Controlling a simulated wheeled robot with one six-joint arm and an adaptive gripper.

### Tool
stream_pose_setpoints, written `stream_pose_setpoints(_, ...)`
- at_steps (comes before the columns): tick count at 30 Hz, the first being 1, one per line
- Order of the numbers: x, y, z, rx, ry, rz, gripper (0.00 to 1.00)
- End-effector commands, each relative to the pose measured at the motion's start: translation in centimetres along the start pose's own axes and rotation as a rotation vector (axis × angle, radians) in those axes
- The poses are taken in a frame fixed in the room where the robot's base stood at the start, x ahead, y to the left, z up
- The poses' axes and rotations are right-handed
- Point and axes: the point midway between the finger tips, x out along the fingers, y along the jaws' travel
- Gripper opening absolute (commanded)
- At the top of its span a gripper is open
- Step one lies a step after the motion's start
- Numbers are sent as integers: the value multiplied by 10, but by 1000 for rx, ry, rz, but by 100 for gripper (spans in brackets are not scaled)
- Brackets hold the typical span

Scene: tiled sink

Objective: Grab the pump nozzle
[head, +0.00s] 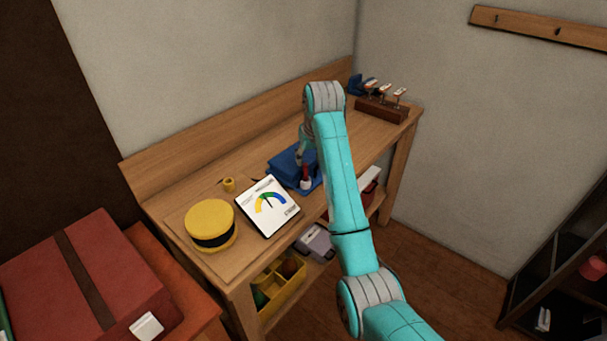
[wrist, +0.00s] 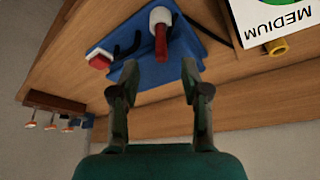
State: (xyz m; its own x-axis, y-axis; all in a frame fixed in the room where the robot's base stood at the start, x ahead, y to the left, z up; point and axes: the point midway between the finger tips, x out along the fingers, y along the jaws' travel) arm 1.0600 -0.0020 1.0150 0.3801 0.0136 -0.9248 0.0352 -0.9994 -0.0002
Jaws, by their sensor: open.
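A red-and-white piece (wrist: 161,42), which looks like the pump nozzle, stands at the blue base (wrist: 150,74) in the wrist view. My gripper (wrist: 160,66) is open, with one finger on each side of the blue base. The red piece is beyond the fingertips, roughly in line with the gap, and nothing is held. In the head view my gripper (head: 303,157) hangs over the blue body, partly hidden by my arm.
A smaller red-and-white part (wrist: 100,58) and a dark curved piece sit beside it. A gauge board (head: 268,206), a yellow drum (head: 209,224) and a small yellow cylinder (head: 229,184) are to the left. A wooden rack (head: 382,109) stands at the bench's far end.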

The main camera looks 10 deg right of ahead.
Motion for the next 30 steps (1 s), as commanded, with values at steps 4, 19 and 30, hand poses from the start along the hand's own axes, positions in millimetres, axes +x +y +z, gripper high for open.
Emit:
stream_pose_setpoints(4,18,0,0,0,0,0,46)
stream_pose_setpoints(19,68,-1,-5,0,1,0,46)
stream_pose_setpoints(30,75,-1,-6,0,3,0,39)
